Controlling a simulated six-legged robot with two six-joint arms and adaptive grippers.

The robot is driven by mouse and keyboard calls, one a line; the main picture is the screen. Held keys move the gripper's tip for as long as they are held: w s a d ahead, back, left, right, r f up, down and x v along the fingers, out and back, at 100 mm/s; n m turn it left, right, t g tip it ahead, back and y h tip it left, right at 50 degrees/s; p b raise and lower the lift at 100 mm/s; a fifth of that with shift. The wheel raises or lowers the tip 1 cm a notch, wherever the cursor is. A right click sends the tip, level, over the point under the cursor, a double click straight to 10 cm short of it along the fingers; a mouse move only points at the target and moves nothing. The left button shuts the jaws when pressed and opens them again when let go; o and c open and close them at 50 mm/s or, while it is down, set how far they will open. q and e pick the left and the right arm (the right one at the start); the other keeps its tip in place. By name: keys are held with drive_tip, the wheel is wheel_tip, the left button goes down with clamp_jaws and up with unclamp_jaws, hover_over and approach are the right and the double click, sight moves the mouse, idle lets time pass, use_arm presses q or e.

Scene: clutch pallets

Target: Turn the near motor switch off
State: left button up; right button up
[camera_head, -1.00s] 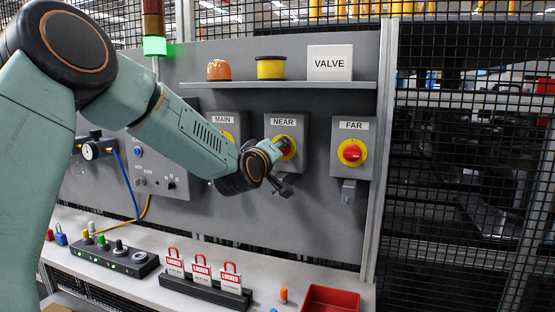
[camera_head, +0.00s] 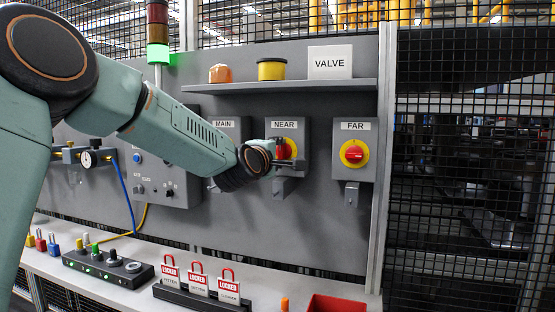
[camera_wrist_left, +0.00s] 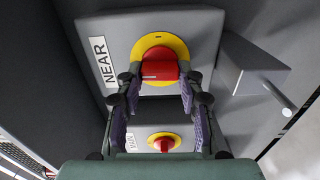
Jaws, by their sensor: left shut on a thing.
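The near motor switch (camera_head: 286,149) is a grey box labelled NEAR with a red knob on a yellow disc. My left gripper (camera_head: 290,160) is at the knob and partly hides it. In the left wrist view the two fingers (camera_wrist_left: 160,84) lie on either side of the red knob (camera_wrist_left: 157,68) and are shut on it. A pale mark on the knob lies on the side toward the NEAR label (camera_wrist_left: 102,61). My right gripper is in neither view.
The MAIN switch (camera_wrist_left: 164,143) is close to my left gripper on one side, the FAR switch (camera_head: 354,153) on the other. A shelf (camera_head: 290,87) runs above. Red LOCKED tags (camera_head: 198,283) stand in a rack on the bench below. A mesh fence (camera_head: 460,180) is at right.

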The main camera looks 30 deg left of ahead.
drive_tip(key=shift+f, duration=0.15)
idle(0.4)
use_arm(q)
drive_tip(key=o, duration=1.2)
drive_tip(key=shift+c, duration=0.2)
